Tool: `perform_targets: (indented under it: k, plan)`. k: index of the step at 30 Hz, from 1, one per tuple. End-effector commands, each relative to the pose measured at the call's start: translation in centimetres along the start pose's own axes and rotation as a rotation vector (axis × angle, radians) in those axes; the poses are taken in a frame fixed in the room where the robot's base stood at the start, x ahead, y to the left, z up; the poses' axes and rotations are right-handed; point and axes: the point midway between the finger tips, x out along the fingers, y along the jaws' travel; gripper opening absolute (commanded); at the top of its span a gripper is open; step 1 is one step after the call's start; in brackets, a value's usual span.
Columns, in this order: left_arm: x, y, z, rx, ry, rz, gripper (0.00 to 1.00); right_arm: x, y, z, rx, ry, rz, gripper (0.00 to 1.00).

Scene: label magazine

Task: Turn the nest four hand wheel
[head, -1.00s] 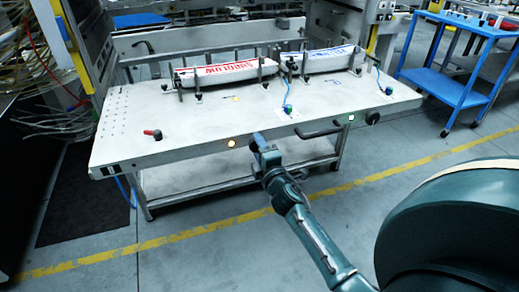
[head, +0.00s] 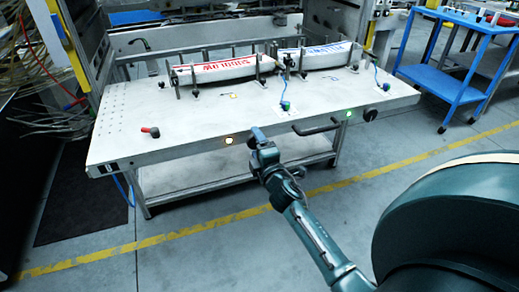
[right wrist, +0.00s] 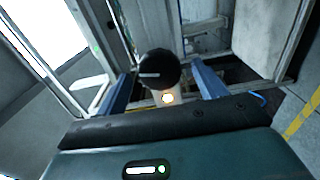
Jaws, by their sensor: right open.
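A black round hand wheel (right wrist: 159,68) with a pale mark on its face shows in the right wrist view, above a lit amber lamp (right wrist: 168,98). My right gripper (right wrist: 162,70) is open, with one blue finger on each side of the wheel; I cannot tell whether either finger touches it. In the head view my right gripper (head: 258,133) is at the bench's front edge, just right of the amber lamp (head: 229,141), and hides that wheel. A second black wheel (head: 370,114) sits at the front right beside a green lamp (head: 348,114). My left gripper is not in view.
The white bench (head: 190,125) carries a red-printed stack (head: 218,70) and a blue-printed stack (head: 318,57) between posts. A black bar handle (head: 316,129) juts from the front edge right of my gripper. A red-and-black lever (head: 150,131) lies at left. A blue cart (head: 455,80) stands right.

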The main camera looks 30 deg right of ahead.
Motion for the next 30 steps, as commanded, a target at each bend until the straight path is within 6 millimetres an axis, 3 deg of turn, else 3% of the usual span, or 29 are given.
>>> perform_targets:
  k: [5, 19, 24, 30]
  plan:
    - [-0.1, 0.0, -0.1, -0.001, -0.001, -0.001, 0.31, -1.7, -0.1, 0.0, 0.001, 0.000, -0.002, 0.70]
    - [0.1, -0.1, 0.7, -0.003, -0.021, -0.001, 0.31, -11.4, -0.1, 0.0, 0.002, -0.001, -0.003, 0.70]
    - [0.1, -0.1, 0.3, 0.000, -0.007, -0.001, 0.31, -12.9, -0.1, 0.0, 0.000, -0.001, -0.001, 0.70]
    - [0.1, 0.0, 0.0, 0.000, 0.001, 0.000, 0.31, -13.2, 0.0, 0.0, -0.001, 0.000, 0.000, 0.70]
